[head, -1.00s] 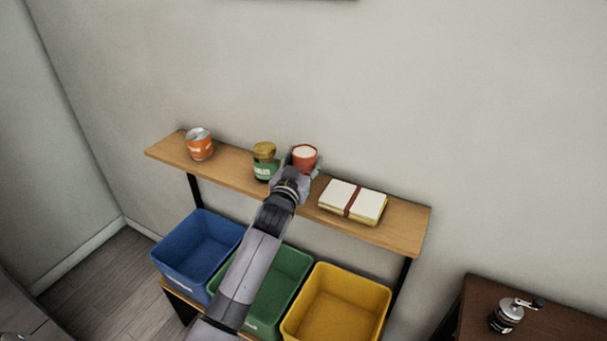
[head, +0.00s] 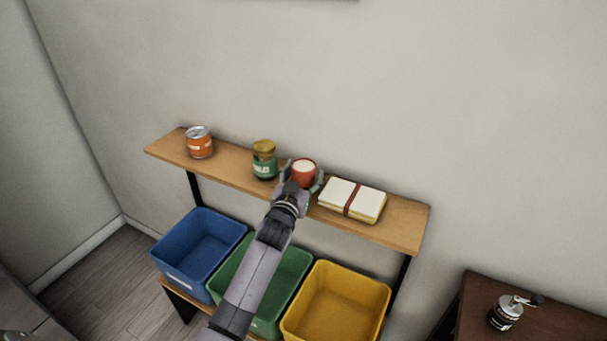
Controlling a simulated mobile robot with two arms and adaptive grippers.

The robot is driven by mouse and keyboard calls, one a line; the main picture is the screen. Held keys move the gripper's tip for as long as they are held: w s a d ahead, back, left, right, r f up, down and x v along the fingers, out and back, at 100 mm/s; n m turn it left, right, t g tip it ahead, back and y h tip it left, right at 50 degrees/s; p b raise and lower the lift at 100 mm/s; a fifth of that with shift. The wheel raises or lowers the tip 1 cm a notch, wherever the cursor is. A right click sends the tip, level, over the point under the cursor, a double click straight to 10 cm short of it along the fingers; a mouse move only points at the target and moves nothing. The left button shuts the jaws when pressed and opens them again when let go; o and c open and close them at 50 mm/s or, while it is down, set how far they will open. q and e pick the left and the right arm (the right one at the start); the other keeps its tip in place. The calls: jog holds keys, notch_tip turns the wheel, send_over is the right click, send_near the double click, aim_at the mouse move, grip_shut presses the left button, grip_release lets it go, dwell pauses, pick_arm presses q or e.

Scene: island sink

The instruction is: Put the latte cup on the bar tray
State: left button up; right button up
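The latte cup (head: 304,169), red with a pale cream top, is upright at the wooden shelf, between a green jar and a bundle of books. My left gripper (head: 303,181) reaches up to it from the front. Its fingers are spread, one on each side of the cup, with a small gap visible beside it. The cup's lower part is hidden by the gripper. I see no bar tray. My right gripper is not in view.
On the shelf (head: 405,222) stand an orange can (head: 200,144), the green jar (head: 264,161) close left of my gripper, and strapped books (head: 352,199) close right. Blue (head: 198,254), green (head: 288,288) and yellow (head: 337,305) bins sit below. A grinder (head: 507,313) stands on a dark table.

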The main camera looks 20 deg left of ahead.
pick_arm(q)
jog(key=shift+o, duration=0.7)
jog(key=shift+r, duration=0.1)
jog(key=s+d+b, duration=0.1)
jog(key=s, duration=1.1)
jog(key=shift+d, duration=0.15)
